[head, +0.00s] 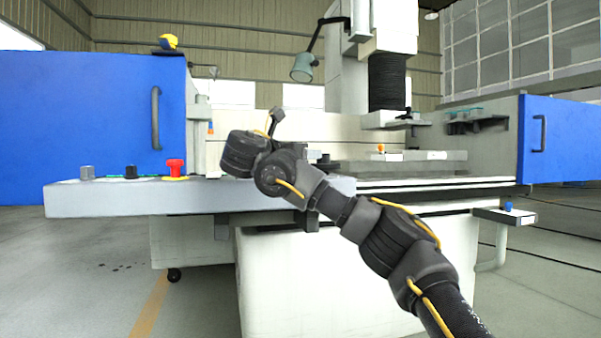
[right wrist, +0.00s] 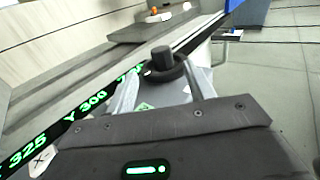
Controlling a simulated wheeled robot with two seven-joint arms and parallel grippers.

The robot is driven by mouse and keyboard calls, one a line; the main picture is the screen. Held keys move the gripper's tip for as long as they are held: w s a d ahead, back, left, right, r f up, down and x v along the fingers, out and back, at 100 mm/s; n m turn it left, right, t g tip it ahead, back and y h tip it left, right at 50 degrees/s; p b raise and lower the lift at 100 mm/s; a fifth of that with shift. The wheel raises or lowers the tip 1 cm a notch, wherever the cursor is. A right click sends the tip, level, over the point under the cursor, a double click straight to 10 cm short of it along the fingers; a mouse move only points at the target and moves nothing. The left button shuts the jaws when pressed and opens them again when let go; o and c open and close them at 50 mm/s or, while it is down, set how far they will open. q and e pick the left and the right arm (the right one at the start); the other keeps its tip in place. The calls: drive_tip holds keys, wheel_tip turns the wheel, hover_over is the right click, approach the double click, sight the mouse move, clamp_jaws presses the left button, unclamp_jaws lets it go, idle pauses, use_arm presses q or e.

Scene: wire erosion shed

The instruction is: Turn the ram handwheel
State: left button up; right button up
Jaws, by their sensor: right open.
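The ram handwheel (right wrist: 163,73) shows in the right wrist view as a small black wheel with a raised round hub. My right gripper (right wrist: 160,68) is open, with its pale fingers on either side of the wheel. The wheel lies just beyond the gripper body, and I cannot tell whether a finger touches it. In the head view my right arm reaches in from the lower right to the machine's front ledge, and the wrist hides the handwheel and the fingers. My left gripper is not in view.
A black readout strip (right wrist: 60,142) with green digits lies beside the fingers. On the grey front ledge (head: 110,197) are a red button (head: 175,167) and a black knob (head: 131,172). A blue door (head: 85,105) stands left, another (head: 560,138) right. A lamp (head: 304,68) hangs above.

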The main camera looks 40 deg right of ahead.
drive_tip(key=shift+s+a, duration=0.1)
drive_tip(key=shift+a, duration=0.15)
